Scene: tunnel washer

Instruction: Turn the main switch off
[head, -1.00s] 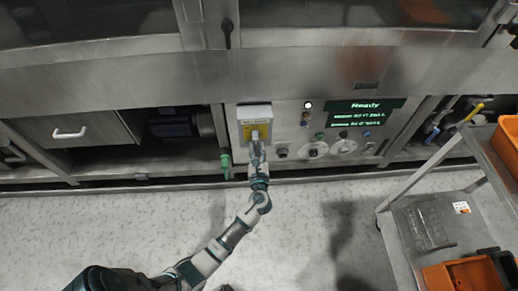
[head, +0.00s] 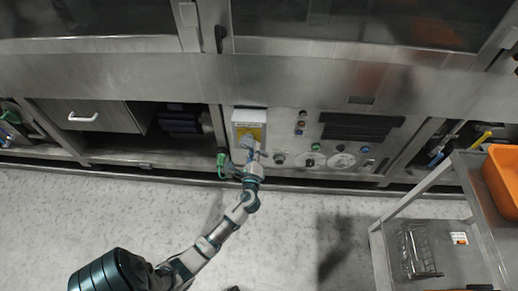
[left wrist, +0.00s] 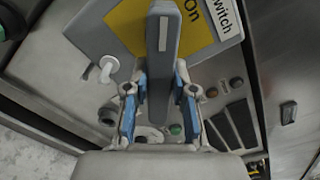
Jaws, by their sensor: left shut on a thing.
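The main switch is a grey box with a yellow plate (head: 249,117) on the front of the steel machine, left of the control panel. My left gripper (head: 249,156) reaches it from below and is shut on the switch's handle. In the left wrist view, the long grey handle (left wrist: 162,60) stands between the two blue-padded fingers of my left gripper (left wrist: 160,88). The yellow plate (left wrist: 128,22) behind it reads "On" right of the handle. The rest of its lettering is hidden or out of view. The panel's display (head: 357,127) is dark. My right gripper is not in view.
A green-handled valve (head: 221,160) sits just left of my left gripper. A metal trolley (head: 447,180) with an orange crate (head: 504,180) and a wire basket (head: 416,250) stands at the right. The floor before the machine is clear.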

